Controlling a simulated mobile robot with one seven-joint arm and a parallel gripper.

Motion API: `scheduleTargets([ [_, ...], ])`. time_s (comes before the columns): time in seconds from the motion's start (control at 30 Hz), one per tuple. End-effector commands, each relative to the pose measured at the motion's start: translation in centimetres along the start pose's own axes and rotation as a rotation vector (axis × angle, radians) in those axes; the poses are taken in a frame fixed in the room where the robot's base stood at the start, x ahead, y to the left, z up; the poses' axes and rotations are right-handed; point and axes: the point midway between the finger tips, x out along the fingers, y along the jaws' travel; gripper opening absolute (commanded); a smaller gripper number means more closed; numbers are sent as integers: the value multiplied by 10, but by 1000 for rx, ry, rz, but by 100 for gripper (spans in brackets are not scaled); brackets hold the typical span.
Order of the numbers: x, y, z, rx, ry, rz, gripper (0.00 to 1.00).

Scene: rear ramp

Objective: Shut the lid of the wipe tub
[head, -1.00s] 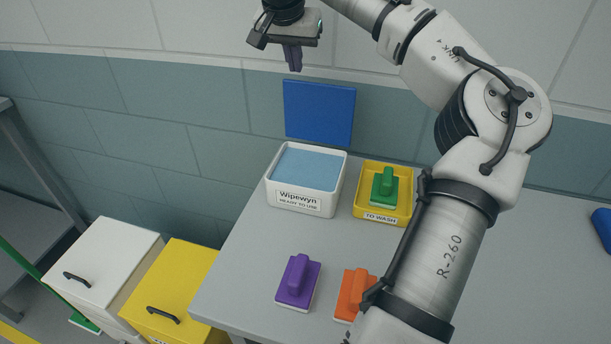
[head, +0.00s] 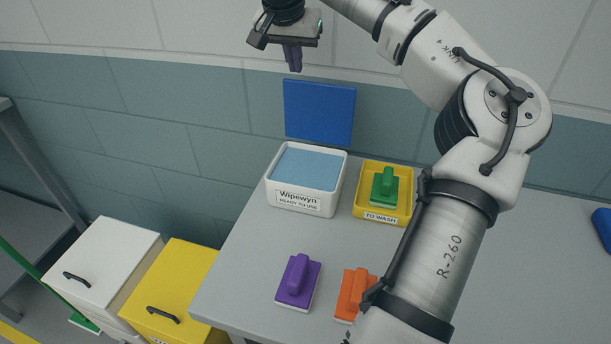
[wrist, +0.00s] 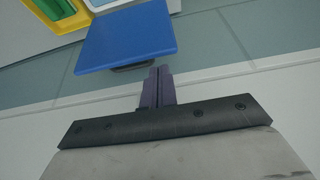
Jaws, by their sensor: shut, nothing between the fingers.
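The wipe tub (head: 304,196) is a white box labelled "Wipewyn ready to use", with light blue wipes showing in its open top. Its blue lid (head: 319,112) stands upright at the tub's back edge, wide open. In the wrist view the lid (wrist: 125,40) fills the top middle, with a dark tab on its near edge. My gripper (head: 293,58) is shut and empty, pointing down above the lid's top edge in the head view. In the wrist view my gripper's fingers (wrist: 158,80) end close to the lid's tabbed edge; whether they touch it I cannot tell.
A yellow "to wash" tray (head: 380,217) holding a green brush (head: 384,188) stands right of the tub. A purple brush (head: 298,282) and an orange brush (head: 354,292) lie in front. White (head: 100,265) and yellow (head: 183,285) bins stand left. The tiled wall is close behind.

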Motion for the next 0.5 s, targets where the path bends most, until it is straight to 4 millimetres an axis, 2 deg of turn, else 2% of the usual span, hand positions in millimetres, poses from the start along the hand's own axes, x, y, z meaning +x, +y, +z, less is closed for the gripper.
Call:
scheduleTargets([
  [0.5, 8, 0, 3, -1, 0, 0, 0],
])
